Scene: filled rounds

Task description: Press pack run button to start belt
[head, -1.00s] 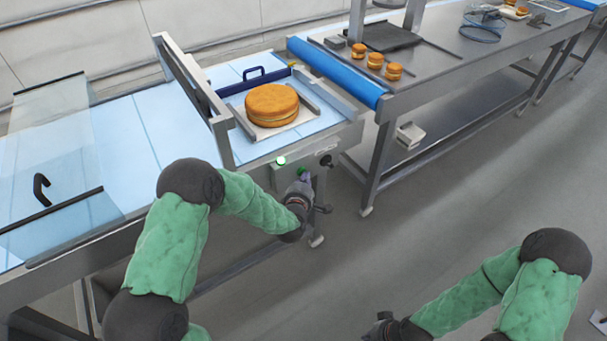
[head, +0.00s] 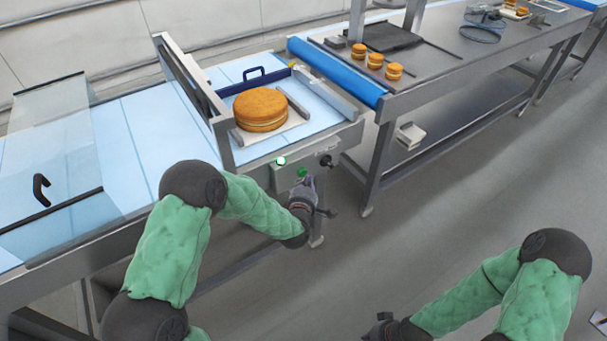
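The control panel (head: 296,178) is on the front side of the belt (head: 323,117), at its right end. It carries a lit green-white lamp (head: 281,161), a green button (head: 302,172) and a dark knob (head: 326,160). My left gripper (head: 304,186) is just in front of and below the green button, pointing at the panel. A small gap seems to show between them. Its fingers are too small to tell open from shut. A large filled round cake (head: 260,109) lies on a pale board on the belt. My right gripper (head: 380,326) is low, over the floor, away from the panel.
A metal frame (head: 222,140) spans the belt left of the cake, with a clear hinged guard farther left. A steel table (head: 440,80) with a blue roller and several small filled rounds stands at the right. The floor between is clear.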

